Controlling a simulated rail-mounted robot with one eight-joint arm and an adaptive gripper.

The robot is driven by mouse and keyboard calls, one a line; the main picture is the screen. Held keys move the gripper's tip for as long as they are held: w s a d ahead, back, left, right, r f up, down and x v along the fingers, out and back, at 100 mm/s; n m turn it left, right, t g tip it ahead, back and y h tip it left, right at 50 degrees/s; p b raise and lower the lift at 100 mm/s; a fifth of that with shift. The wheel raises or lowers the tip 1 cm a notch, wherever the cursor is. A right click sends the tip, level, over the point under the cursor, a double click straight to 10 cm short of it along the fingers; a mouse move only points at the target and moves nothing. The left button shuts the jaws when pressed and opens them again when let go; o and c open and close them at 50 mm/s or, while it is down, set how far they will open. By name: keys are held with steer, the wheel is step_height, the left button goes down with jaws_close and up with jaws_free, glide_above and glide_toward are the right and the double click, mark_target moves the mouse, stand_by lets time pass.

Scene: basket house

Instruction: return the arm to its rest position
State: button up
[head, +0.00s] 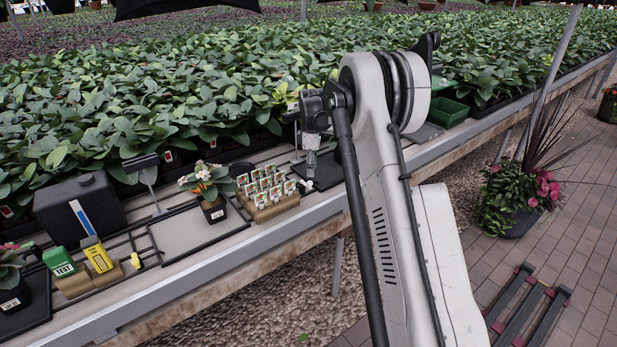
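My arm rises through the middle of the head view, bends at a large joint near the top and reaches left over the bench. My gripper (309,168) hangs below the dark wrist, pointing down, just right of the wooden block of plant labels (268,197) and over or beside a dark mat (327,171). It is small here, and I cannot tell whether its fingers are open or shut or whether they hold anything.
The bench edge (220,244) runs diagonally below. Farther left are a yellow block (98,258), a green TEST block (61,263) and a black box (78,210). Dense plants (180,100) fill the back.

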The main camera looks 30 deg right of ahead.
steer(key=s+a+r+m+t, duration=0.2)
steer(key=s+a+r+m, duration=0.1)
steer(key=s+a+r, duration=0.55)
steer(key=s+a+r+m+t, duration=0.15)
steer(key=s+a+r, duration=0.35)
steer(key=s+r, duration=0.65)
steer(key=s+a+f+m+t, duration=0.1)
steer(key=s+a+m, duration=0.2)
steer(key=s, duration=0.9)
steer(key=s+a+f+m+t, duration=0.2)
steer(key=s+a+m, duration=0.1)
steer(key=s, duration=0.9)
steer(key=shift+s+a, duration=0.2)
steer(key=shift+a, duration=0.6)
steer(key=shift+m+t, duration=0.25)
